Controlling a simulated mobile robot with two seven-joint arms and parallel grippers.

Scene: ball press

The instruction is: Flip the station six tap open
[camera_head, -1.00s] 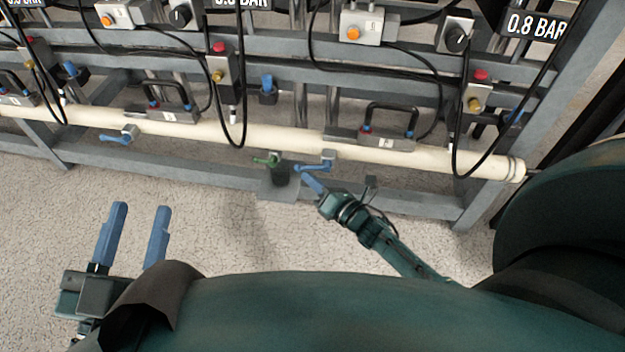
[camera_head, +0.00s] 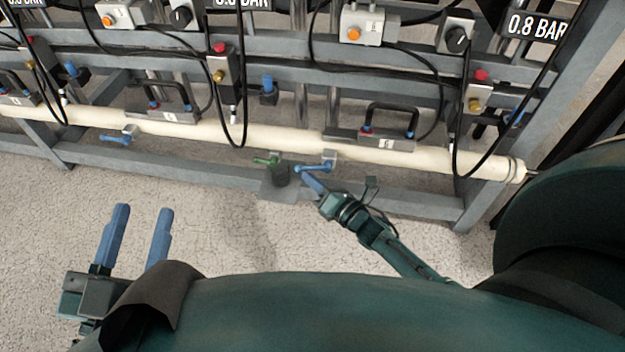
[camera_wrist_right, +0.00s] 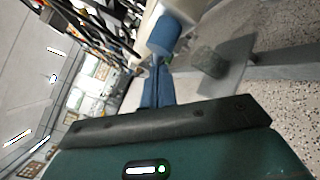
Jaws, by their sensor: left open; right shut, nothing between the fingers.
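A blue tap lever (camera_head: 318,166) hangs under the cream pipe (camera_head: 285,137), left of and below the plate that seems to be marked 6 (camera_head: 386,142). The lever points left and roughly along the pipe. My right gripper (camera_head: 303,174) is shut and empty, its blue fingertips at the lever's left end; I cannot tell whether they touch. In the right wrist view, my shut fingers (camera_wrist_right: 157,85) point at a blue rounded part (camera_wrist_right: 168,35), seemingly the lever's end. My left gripper (camera_head: 141,212) is open and empty above the floor, away from the rack.
Another blue tap lever (camera_head: 115,138) is further left on the pipe. Black cables (camera_head: 463,130) hang before the grey rack. The floor in front is clear.

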